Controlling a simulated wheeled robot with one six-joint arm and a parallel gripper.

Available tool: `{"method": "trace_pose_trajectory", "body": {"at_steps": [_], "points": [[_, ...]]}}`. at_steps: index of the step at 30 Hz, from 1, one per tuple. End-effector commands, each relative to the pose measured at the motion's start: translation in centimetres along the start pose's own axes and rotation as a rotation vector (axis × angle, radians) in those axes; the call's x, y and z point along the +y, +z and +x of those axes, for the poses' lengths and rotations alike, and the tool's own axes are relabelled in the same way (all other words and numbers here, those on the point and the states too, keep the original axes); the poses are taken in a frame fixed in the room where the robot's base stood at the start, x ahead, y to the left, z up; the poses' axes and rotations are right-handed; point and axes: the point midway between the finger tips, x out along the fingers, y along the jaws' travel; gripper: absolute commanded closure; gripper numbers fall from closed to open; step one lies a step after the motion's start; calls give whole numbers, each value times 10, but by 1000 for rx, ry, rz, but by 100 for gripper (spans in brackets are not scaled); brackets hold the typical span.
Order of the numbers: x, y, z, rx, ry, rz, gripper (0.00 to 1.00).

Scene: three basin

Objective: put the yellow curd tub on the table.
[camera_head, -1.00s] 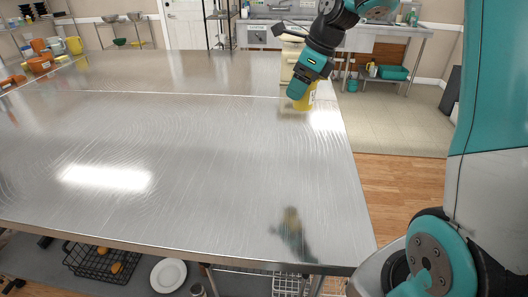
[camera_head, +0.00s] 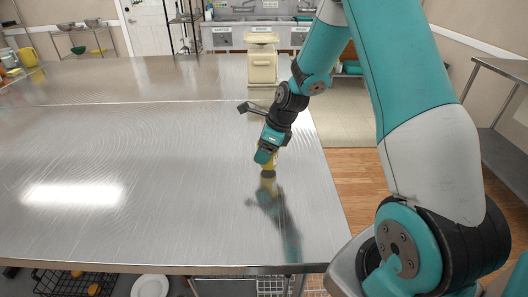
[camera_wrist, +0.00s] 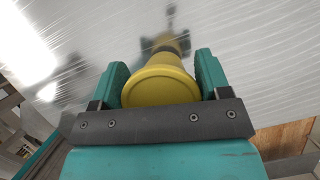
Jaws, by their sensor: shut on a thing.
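The yellow curd tub (camera_wrist: 160,88) is between the two teal fingers of my gripper (camera_wrist: 160,80) in the wrist view, with its round yellow end toward the camera. In the head view my gripper (camera_head: 267,158) points down over the right part of the metal table (camera_head: 150,150), and a small part of the tub (camera_head: 270,164) shows below the fingers. The gripper is shut on the tub. The tub's lower end is very close to its reflection in the tabletop; I cannot tell whether it touches.
A cream appliance (camera_head: 262,62) stands by the table's far right. Yellow and orange items (camera_head: 25,57) stand at the far left. The middle of the table is clear. A wire basket (camera_head: 75,283) and a white plate (camera_head: 150,286) are below the near edge.

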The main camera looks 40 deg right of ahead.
Motion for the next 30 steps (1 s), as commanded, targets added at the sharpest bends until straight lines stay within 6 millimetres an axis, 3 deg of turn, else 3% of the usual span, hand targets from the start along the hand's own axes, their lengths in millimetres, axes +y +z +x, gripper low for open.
{"method": "trace_pose_trajectory", "body": {"at_steps": [4,14,15,18,26,30], "points": [[0,-5,12,0,0,0,61],[0,-6,16,-1,0,0,61],[0,-6,16,0,0,0,25],[0,-6,15,0,0,0,4],[0,-6,14,-1,0,0,4],[-1,-5,4,-3,-4,0,4]]}}
